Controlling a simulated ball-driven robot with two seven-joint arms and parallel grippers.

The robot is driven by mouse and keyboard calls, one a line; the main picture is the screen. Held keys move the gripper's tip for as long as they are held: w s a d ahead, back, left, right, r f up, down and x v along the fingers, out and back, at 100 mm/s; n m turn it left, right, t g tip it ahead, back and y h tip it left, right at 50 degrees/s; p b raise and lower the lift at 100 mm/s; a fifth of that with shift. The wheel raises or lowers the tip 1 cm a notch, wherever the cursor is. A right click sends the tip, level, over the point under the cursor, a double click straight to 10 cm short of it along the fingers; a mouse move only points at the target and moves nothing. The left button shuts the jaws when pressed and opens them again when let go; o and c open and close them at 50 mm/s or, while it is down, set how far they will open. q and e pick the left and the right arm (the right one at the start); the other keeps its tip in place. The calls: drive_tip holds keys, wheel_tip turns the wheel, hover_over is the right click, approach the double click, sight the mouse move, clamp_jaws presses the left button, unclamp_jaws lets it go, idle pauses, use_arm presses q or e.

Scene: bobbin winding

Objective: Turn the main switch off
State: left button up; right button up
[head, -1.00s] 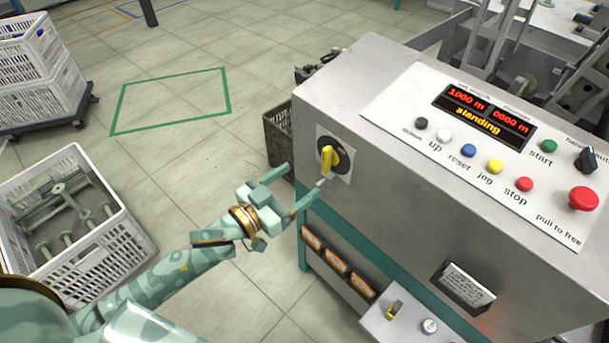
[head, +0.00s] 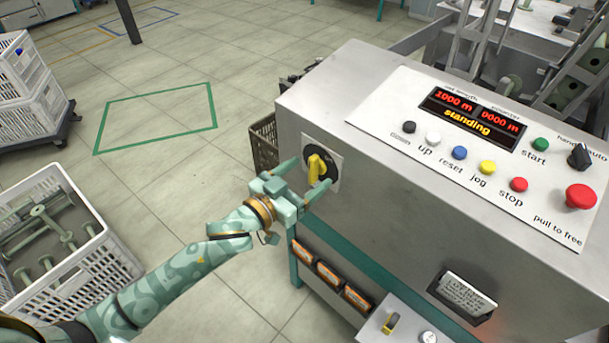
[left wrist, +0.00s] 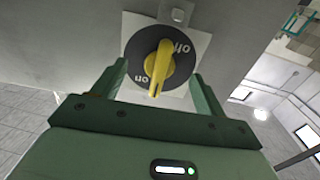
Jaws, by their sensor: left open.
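The main switch (head: 316,168) is a yellow handle on a black round dial with a pale square plate, on the side face of the grey machine cabinet. In the left wrist view the yellow handle (left wrist: 158,68) shows close up, with "off" at the dial's upper right and "on" at its lower left. The handle is nearly upright in that view, leaning slightly. My left gripper (head: 305,178) is open in front of the switch, with one finger on each side of the handle. In the wrist view its fingers (left wrist: 155,88) stand apart from the handle. My right gripper is out of view.
The cabinet's sloping panel (head: 400,107) has several buttons, a red knob (head: 580,196) and a display reading "standing". A dark crate (head: 264,145) stands behind the gripper. A white crate (head: 85,270) holds bobbins at left. The floor between is clear.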

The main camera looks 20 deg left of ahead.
use_arm(q)
drive_tip(key=shift+w, duration=0.25)
drive_tip(key=shift+x, duration=0.75)
drive_tip(key=shift+w+d, duration=0.1)
drive_tip(key=shift+d, duration=0.05)
drive_tip(key=c, duration=1.4)
